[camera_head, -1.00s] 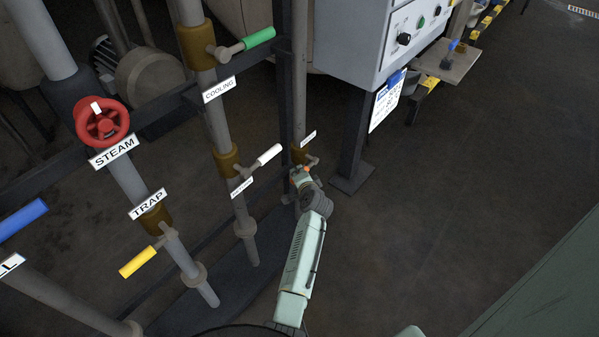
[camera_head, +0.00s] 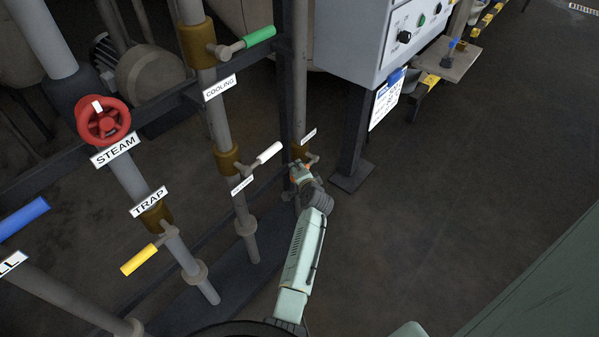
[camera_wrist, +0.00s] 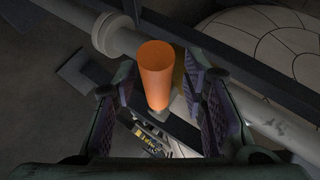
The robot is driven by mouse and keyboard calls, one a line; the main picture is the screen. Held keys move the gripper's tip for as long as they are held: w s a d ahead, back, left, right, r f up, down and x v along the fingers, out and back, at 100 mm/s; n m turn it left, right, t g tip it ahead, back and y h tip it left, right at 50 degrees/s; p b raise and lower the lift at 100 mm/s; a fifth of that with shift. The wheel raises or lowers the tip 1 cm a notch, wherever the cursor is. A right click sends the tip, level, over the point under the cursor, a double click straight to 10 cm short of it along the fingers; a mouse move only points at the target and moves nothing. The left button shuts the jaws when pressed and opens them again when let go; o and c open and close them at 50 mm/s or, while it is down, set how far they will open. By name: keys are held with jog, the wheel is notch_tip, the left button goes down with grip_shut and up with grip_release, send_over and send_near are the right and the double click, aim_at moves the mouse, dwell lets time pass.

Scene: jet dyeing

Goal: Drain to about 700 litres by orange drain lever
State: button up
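The orange drain lever (camera_wrist: 157,70) shows in the wrist view as a thick orange cylinder between the two fingers of my gripper (camera_wrist: 160,88). The fingers are spread, with a clear gap on the left side of the lever. The right finger is nearer to it, and I cannot tell whether it touches. In the head view my gripper (camera_head: 301,173) is at the lower end of the rightmost pipe, by a brass valve. Only a small bit of orange shows there, and my gripper hides most of the lever.
A white-handled valve (camera_head: 268,153) is close on the left. Green (camera_head: 259,36) and yellow (camera_head: 138,262) levers and a red STEAM wheel (camera_head: 103,122) are on neighbouring pipes. A control cabinet (camera_head: 350,45) on a dark post stands behind. The floor on the right is clear.

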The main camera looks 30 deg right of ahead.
jog(key=v, duration=1.2)
dwell(0.3)
